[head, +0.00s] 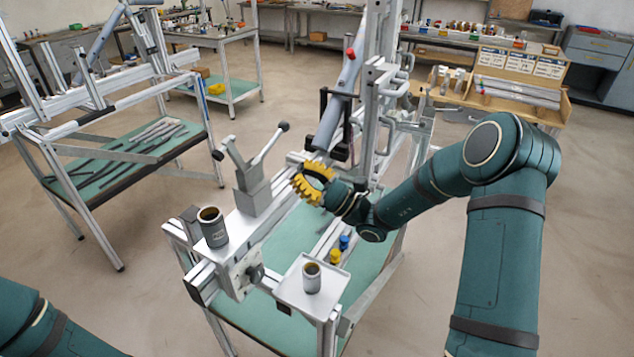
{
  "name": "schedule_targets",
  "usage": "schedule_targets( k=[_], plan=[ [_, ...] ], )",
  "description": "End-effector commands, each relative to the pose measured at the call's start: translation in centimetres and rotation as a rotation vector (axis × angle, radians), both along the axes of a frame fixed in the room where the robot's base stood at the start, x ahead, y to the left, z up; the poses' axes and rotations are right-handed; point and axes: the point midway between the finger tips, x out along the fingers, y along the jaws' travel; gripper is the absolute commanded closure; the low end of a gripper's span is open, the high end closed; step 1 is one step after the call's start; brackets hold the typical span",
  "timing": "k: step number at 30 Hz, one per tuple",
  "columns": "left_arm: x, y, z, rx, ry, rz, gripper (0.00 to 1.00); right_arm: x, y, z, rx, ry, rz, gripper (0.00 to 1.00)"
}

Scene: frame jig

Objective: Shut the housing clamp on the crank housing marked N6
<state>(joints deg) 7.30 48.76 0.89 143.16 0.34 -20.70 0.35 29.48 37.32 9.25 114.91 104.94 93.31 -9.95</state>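The frame jig (302,212) stands in the middle of the head view. On its near beam is a grey clamp-like block (253,192) with a raised lever (270,144) ending in a dark knob; a second dark knob is at its left. A tube runs down to the jig just behind my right gripper. I cannot make out an N6 mark, and the gripper and forearm hide part of the joint there. My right gripper (312,182), with yellow fingers, is right of the block at the tube's lower end. Whether it touches anything is unclear. My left gripper is out of view.
A dark grey cup (214,232) stands on the near beam, and a smaller cup (311,279) on a small metal plate (330,300). Another jig (110,150) is at left. A wooden parts rack (510,80) stands at back right. The floor between is clear.

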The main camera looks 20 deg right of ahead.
Motion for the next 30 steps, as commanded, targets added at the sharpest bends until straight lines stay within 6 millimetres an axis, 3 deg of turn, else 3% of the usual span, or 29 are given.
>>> schedule_targets(
  k=[5, 13, 30],
  plan=[
    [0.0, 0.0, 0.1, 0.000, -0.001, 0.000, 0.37, 1.9, 2.4, 2.0, 0.000, -0.003, 0.004, 1.00],
    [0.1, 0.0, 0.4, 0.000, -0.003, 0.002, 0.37, 1.7, 3.6, 5.0, 0.000, -0.001, 0.000, 1.00],
    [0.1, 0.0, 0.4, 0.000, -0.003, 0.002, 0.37, 1.7, 3.8, 5.5, -0.004, -0.004, -0.001, 1.00]
  ],
)
